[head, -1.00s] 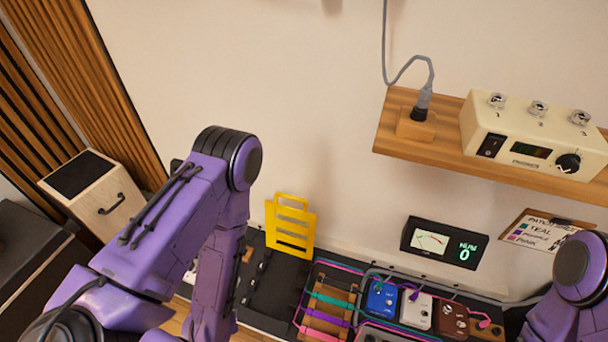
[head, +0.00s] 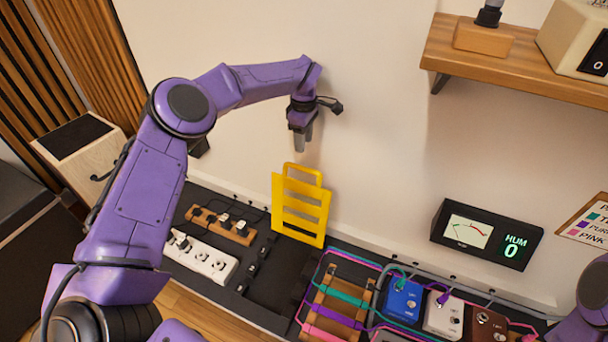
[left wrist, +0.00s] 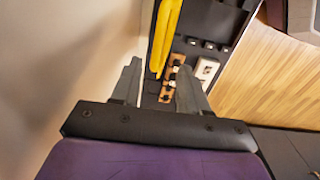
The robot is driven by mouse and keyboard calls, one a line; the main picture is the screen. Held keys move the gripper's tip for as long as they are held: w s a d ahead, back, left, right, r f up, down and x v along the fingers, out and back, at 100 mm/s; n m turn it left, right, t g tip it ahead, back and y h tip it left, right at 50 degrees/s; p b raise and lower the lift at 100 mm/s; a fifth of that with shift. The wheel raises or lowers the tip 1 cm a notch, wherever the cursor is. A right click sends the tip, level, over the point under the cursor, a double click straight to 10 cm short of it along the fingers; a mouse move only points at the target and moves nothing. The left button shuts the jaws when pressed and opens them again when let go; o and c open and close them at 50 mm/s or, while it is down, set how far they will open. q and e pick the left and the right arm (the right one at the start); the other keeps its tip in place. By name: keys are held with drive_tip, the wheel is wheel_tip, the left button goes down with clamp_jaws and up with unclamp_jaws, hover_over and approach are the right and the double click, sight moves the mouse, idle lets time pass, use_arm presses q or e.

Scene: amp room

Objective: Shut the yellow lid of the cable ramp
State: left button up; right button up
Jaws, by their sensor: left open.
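The yellow lid (head: 302,207) stands raised, close to upright, at the back edge of the cable ramp (head: 283,272), a dark base on the bench. The lid has slots and a handle loop on top. My left gripper (head: 302,138) points down just above the lid's top edge, near the wall, and appears apart from it. In the left wrist view, the gripper's two fingers (left wrist: 159,88) are spread with nothing held, and the lid (left wrist: 165,38) shows as a yellow strip beyond them. Of my right arm only a part shows at the right edge; its gripper is out of view.
A white power strip (head: 200,257) and a wooden block with plugs (head: 222,225) lie left of the ramp. A wooden cable rack (head: 340,295), pedals (head: 403,300) and a hum meter (head: 487,234) stand to the right. A shelf (head: 520,65) juts from the wall.

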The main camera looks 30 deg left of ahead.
use_arm(q)
wheel_tip(320, 180, down, 10)
drive_tip(key=shift+w+f+b, duration=0.1)
drive_tip(key=shift+w+b, duration=0.05)
drive_tip(key=shift+b, duration=0.8)
clamp_jaws()
